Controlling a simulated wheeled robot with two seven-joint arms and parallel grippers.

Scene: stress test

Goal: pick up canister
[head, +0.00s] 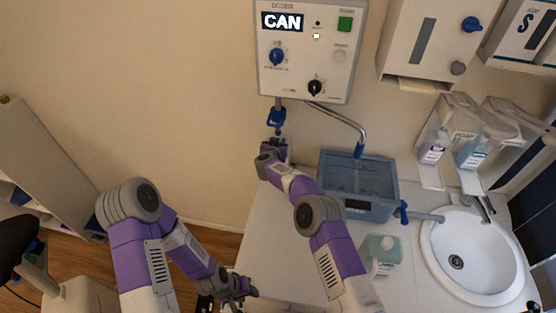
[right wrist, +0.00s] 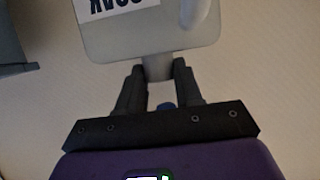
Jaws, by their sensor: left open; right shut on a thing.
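In the right wrist view, my right gripper (right wrist: 158,75) is shut on the neck of a pale grey canister (right wrist: 150,40). The canister has rounded corners, a white label with dark upside-down letters and what looks like a rounded handle at its right. In the head view my right gripper (head: 277,148) is by the wall, just below a blue fitting (head: 276,118); I cannot make out the canister there. My left gripper (head: 243,291) is open and empty at the near left edge of the counter.
A control panel (head: 310,50) marked CAN hangs above the counter (head: 255,235). A blue-grey tub (head: 385,210) stands right of my right arm. A pale green bottle (head: 383,268) stands in front of it. A sink (head: 475,262) and soap dispensers (head: 436,148) are at the right.

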